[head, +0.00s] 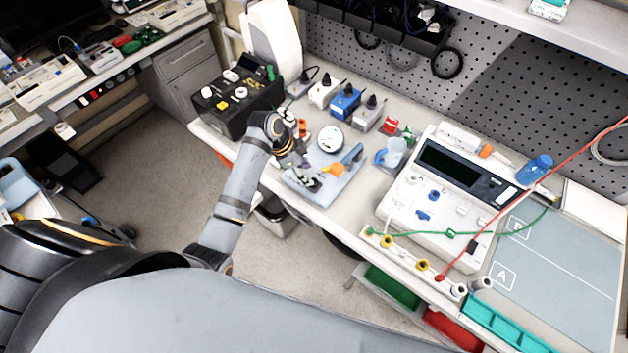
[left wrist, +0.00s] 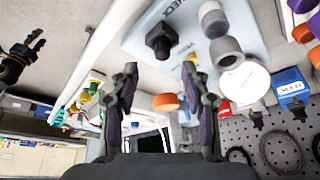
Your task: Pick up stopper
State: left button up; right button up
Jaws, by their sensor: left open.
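A light blue-grey plate (head: 345,177) lies at the bench's front edge and also shows in the left wrist view (left wrist: 190,12). A black knob-like piece (left wrist: 161,40) and two grey cylindrical pieces, one (left wrist: 213,20) beside the other (left wrist: 226,52), are on or near it. An orange cap (head: 332,169) is also there, and shows in the left wrist view (left wrist: 166,102). I cannot tell which piece is the stopper. My left gripper (head: 303,166) is over the plate's left part; its fingers (left wrist: 160,80) are apart, with nothing held between them. A dark gripper, apparently my right (left wrist: 22,62), shows at the left wrist view's edge; its jaw state is unclear.
A white round disc (head: 331,139) is behind the plate. A black box (head: 238,100) stands left of my left gripper. Small blocks with black tops line the bench behind, including a blue one (head: 345,102).

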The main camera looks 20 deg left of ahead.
pick_arm(q)
jog(key=shift+w+d+f+p, duration=0.1)
jog(key=shift+f+p, duration=0.1)
jog(key=shift+p, duration=0.1)
jog(key=p+x, duration=0.2)
jog(key=x, duration=0.2)
jog(key=shift+w+f, duration=0.15)
jog(key=shift+f, duration=0.3)
jog(key=c, duration=1)
